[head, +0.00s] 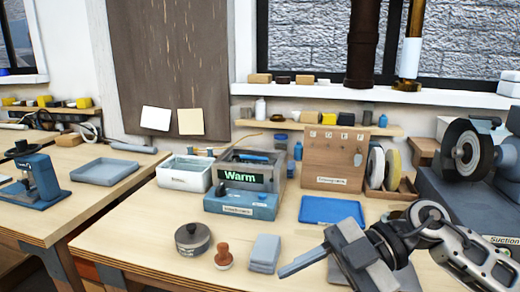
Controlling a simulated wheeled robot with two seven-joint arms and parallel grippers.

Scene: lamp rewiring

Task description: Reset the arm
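My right arm comes in from the right edge over the front right of the bench. Its gripper (318,258) is above the bench top, to the right of a small stack of grey blocks (264,253). One long grey finger points to the lower left. The other finger is not clearly separate, so I cannot tell whether the gripper is open or shut. I see nothing held in it. My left arm and gripper are not in view.
A round dark tin (193,238) and a brown stamp (223,257) stand at the front. Behind are a box marked "Warm" (243,183), a white bin (184,173), a blue tray (332,211) and a wooden board (335,157). A grinder (467,150) stands right.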

